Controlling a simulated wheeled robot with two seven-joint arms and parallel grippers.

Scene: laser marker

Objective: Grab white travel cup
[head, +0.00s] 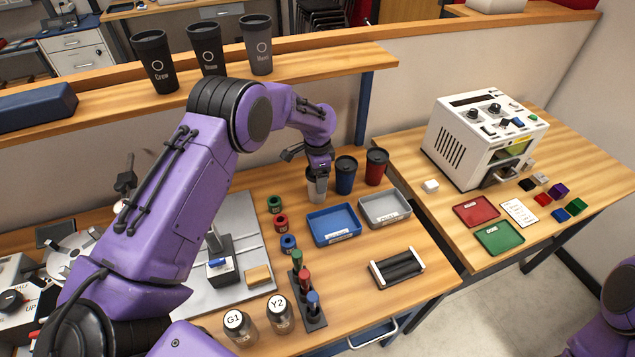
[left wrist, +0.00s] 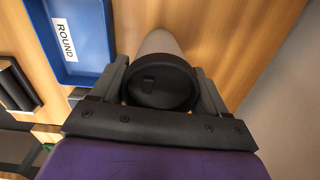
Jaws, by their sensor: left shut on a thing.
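The white travel cup (head: 316,188) stands upright on the wooden table, left of a blue cup and a dark red cup. Its black lid and pale side show in the left wrist view (left wrist: 160,82). My left gripper (head: 318,172) reaches down from above and is shut on the cup, with one finger on each side of it near the lid. In the head view the gripper hides the lid. My right gripper is not in view; only a purple part of my right arm shows at the lower right edge.
The blue cup (head: 346,175) and dark red cup (head: 376,166) stand close on the right. A blue tray (head: 313,236) and grey tray (head: 365,216) lie in front. A white machine (head: 455,145) is on the right table.

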